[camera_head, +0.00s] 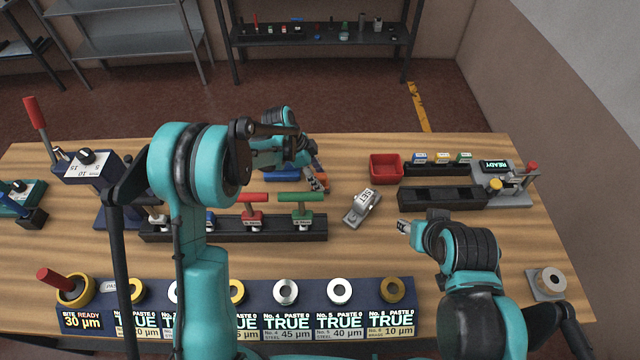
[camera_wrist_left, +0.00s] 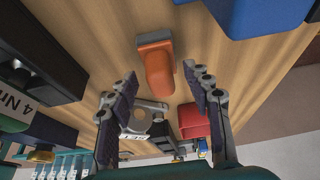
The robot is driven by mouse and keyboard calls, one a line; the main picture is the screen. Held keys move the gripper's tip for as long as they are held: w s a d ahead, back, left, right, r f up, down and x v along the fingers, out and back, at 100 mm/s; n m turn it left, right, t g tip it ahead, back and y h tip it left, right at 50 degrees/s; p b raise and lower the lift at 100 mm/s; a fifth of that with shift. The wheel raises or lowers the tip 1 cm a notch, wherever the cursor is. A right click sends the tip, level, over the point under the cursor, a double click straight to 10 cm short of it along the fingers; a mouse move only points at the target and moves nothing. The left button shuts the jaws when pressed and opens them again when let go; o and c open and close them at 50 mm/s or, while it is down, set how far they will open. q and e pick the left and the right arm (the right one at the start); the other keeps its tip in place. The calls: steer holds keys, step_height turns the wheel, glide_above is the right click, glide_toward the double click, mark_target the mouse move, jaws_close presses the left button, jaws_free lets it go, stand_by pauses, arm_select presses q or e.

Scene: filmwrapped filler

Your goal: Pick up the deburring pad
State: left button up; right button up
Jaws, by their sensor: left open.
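An orange block with a rounded end, apparently the deburring pad (camera_wrist_left: 155,68), lies on the wooden table. In the left wrist view it is ahead of and between the spread fingers of my left gripper (camera_wrist_left: 162,82), with no contact visible. In the head view only a small orange part (camera_head: 323,176) shows beside my left gripper (camera_head: 316,184); the arm hides the rest. My left gripper is open and empty. My right gripper (camera_head: 403,227) is over the table at right, apart from the pad; its jaw opening is unclear.
A grey labelled fixture (camera_head: 361,207) stands close right of my left gripper, with a red bin (camera_head: 386,168) beyond. A rack of T-handled tools (camera_head: 310,231) is in front. A blue object (camera_wrist_left: 245,14) lies near the pad. Dark trays (camera_head: 440,197) stand at right.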

mark_target(326, 176)
arm_select(q)
steer(key=shift+x, duration=1.05)
steer(key=c, duration=1)
steer(key=shift+r, duration=0.15)
steer(key=r, duration=0.2)
steer(key=r+p, duration=0.1)
steer(key=r, duration=0.1)
steer(key=shift+s+d+r, duration=0.1)
steer(key=shift+d+r, duration=0.15)
steer(key=s+d+r+p, duration=0.1)
steer(key=s+d+r, duration=0.4)
steer(key=d, duration=0.5)
steer(key=shift+r, duration=0.65)
